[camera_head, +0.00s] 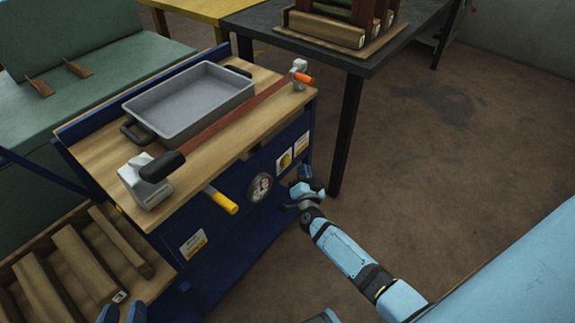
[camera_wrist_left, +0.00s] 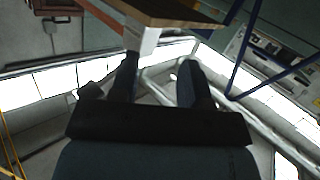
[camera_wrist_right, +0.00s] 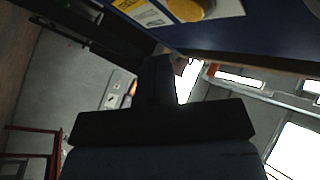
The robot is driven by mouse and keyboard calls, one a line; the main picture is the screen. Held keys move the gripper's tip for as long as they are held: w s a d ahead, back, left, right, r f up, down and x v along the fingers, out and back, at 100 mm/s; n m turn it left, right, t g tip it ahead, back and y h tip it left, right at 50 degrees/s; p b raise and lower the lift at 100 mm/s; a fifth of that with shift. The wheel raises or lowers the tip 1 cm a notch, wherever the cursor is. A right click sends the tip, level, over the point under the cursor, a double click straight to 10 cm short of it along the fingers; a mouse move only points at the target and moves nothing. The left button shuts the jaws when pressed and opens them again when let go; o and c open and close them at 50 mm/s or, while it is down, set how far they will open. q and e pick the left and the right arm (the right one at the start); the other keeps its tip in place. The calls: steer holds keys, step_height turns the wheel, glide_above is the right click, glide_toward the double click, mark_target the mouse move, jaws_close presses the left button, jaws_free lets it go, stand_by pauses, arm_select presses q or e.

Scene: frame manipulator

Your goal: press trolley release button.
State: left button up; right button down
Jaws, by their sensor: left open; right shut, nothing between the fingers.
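The blue trolley (camera_head: 222,208) with a wooden top stands left of centre in the head view. On its front, a yellow round button (camera_head: 285,161) sits on a white plate; it shows large at the top of the right wrist view (camera_wrist_right: 190,8). A round dark disc with a pale marking (camera_head: 260,187) lies left of it. My right gripper (camera_head: 303,186) is shut and empty near the trolley's front right corner, beside the button; I cannot tell whether it touches the panel. My left gripper (camera_head: 122,313) is open at the bottom left; its spread fingers show in the left wrist view (camera_wrist_left: 160,85).
A grey tray (camera_head: 190,98) and a red bar with a black grip (camera_head: 162,166) are on the trolley top. A yellow handle (camera_head: 221,200) sticks out in front. Wooden slats (camera_head: 85,262) lie bottom left. A dark table (camera_head: 350,55) stands behind; floor is free at right.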

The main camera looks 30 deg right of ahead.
mark_target(287, 162)
arm_select(q)
steer(key=shift+w+d+r, duration=0.2)
steer(key=shift+d+r, duration=0.05)
steer(key=shift+r, duration=0.35)
arm_select(e)
steer(key=shift+w+a, duration=0.2)
steer(key=shift+w, duration=0.35)
steer(key=shift+w+a, duration=0.2)
steer(key=shift+w, duration=0.3)
steer(key=shift+w, duration=0.15)
stand_by(0.6)
steer(key=shift+w+a, duration=0.2)
steer(key=shift+w, duration=0.1)
steer(key=shift+w+a, duration=0.15)
steer(key=shift+w, duration=0.2)
stand_by(0.9)
steer(key=shift+s, duration=0.1)
arm_select(q)
steer(key=shift+r+p, duration=0.3)
steer(key=shift+r, duration=0.1)
arm_select(e)
steer(key=shift+s+d, duration=0.3)
steer(key=shift+s, duration=0.35)
arm_select(q)
steer(key=shift+r, duration=0.1)
arm_select(e)
steer(key=shift+s, duration=0.1)
